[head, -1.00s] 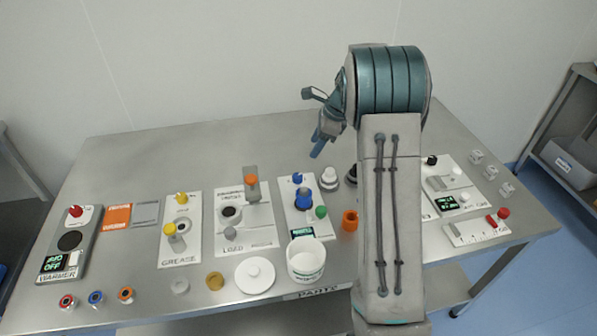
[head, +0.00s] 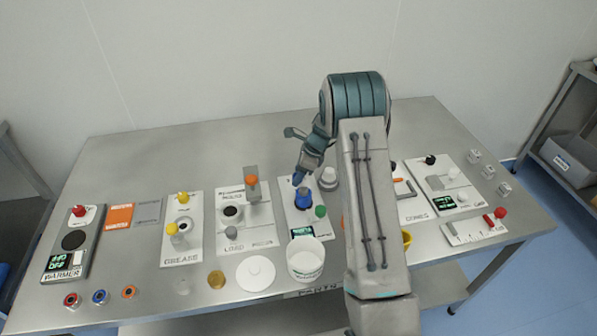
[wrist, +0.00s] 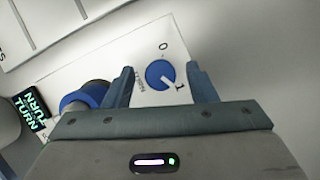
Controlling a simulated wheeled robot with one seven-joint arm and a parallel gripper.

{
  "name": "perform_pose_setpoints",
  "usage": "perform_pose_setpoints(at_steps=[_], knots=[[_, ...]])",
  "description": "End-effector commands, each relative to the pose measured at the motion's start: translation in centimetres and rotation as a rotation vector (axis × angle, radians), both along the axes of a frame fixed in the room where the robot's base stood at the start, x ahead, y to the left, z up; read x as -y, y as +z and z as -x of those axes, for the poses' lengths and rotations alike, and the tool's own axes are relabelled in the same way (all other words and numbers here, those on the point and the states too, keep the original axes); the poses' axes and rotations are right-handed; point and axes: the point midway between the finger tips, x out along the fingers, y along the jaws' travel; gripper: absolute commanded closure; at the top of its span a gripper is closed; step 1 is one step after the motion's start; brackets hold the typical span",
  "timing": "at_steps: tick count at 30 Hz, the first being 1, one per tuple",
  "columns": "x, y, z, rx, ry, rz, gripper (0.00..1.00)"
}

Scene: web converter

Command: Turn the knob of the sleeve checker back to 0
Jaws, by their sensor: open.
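The sleeve checker is a white panel (head: 316,222) in the middle of the table. In the wrist view its blue knob (wrist: 160,74) sits between labels 0 and 1, with the white pointer line toward the 1. My gripper (wrist: 162,80) is open, with one finger on each side of the knob and apart from it as far as I can see. In the head view my gripper (head: 299,182) is over the panel's back end and hides the knob. The blue cylinder part (head: 304,200) stands in front of it.
A green button (head: 320,211) is at the panel's right. A grey-white round part (head: 328,178) stands close right of my gripper. The press panel (head: 262,232) lies left. A white tub (head: 305,258) stands in front. The back of the table is clear.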

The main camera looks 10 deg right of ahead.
Motion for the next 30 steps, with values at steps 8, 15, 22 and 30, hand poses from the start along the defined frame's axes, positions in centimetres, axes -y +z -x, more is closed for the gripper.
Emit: perform_pose_setpoints(at_steps=[8,15,22,30], knots=[[-0.17,-0.38,-0.07,0.001,0.001,0.000,0.48],[-0.16,-0.36,-0.06,0.001,0.001,0.000,0.93],[-0.14,-0.37,-0.06,0.000,0.009,0.000,0.93],[-0.13,-0.45,-0.14,0.000,0.106,-0.002,0.93]])
